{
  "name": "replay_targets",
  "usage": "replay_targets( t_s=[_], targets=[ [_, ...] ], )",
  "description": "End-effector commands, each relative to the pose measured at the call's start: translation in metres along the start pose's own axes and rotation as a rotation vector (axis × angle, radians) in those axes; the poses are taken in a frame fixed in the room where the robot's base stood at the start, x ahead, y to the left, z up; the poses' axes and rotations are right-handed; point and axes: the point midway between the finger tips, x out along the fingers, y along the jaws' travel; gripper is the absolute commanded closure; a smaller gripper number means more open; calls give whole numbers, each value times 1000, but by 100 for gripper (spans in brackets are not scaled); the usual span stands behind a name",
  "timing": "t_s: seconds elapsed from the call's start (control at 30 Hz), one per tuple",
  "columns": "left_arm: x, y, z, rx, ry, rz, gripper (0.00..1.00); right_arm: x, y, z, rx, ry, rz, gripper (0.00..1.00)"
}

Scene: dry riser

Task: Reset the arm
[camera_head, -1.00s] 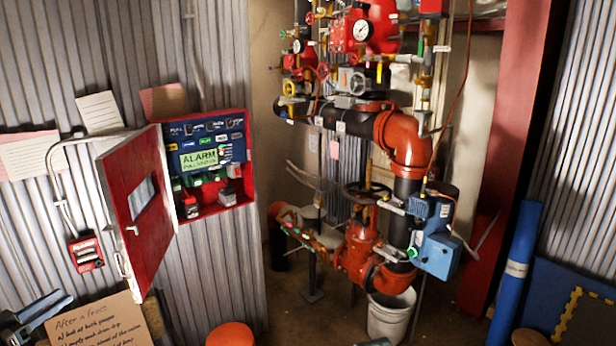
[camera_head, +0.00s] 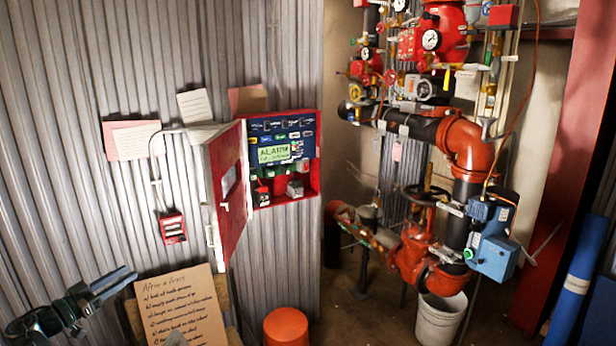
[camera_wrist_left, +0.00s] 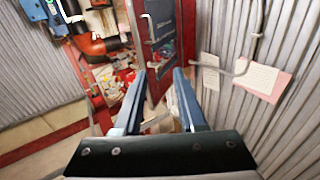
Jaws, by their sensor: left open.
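My left gripper (camera_head: 124,279) is at the lower left of the head view, in front of the corrugated wall and left of a handwritten cardboard sign (camera_head: 182,308). Its two fingers are apart with nothing between them; the left wrist view shows the same open fingers (camera_wrist_left: 158,74). My right gripper is not in view. A red alarm box (camera_head: 312,165) on the wall has its red door (camera_head: 228,190) swung open, to the right of and above the left gripper.
Red and black riser pipes (camera_head: 465,145) with valves and gauges fill the right side. A white bucket (camera_head: 440,318) stands below them. An orange round object (camera_head: 287,327) is at the bottom middle. A blue roll (camera_head: 577,284) leans at the right.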

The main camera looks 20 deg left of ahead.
Motion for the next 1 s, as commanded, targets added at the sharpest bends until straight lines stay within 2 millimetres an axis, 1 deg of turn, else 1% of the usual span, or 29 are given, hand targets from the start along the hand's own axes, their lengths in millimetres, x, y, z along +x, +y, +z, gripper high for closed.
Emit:
replay_targets(
  t_s=[0.27, 0.37, 0.57, 0.7, 0.77, 0.87, 0.97, 1.0],
  targets=[
    [36, -4, -16, 57, 72, -92, 60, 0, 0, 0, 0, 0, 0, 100],
    [55, -5, -23, 83, 107, -147, 60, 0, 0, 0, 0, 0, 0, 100],
    [97, -7, -39, 121, 175, -300, 60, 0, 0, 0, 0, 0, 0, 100],
    [134, -1, -45, 122, 198, -462, 60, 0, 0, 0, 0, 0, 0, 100],
    [150, 4, -42, 108, 185, -544, 60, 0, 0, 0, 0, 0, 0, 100],
    [172, 18, -28, 65, 126, -667, 60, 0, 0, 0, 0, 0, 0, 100],
    [191, 40, -2, 9, 19, -762, 60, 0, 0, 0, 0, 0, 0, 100],
    [198, 52, 11, -14, -38, -791, 60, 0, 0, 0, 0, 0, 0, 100]
  ],
)
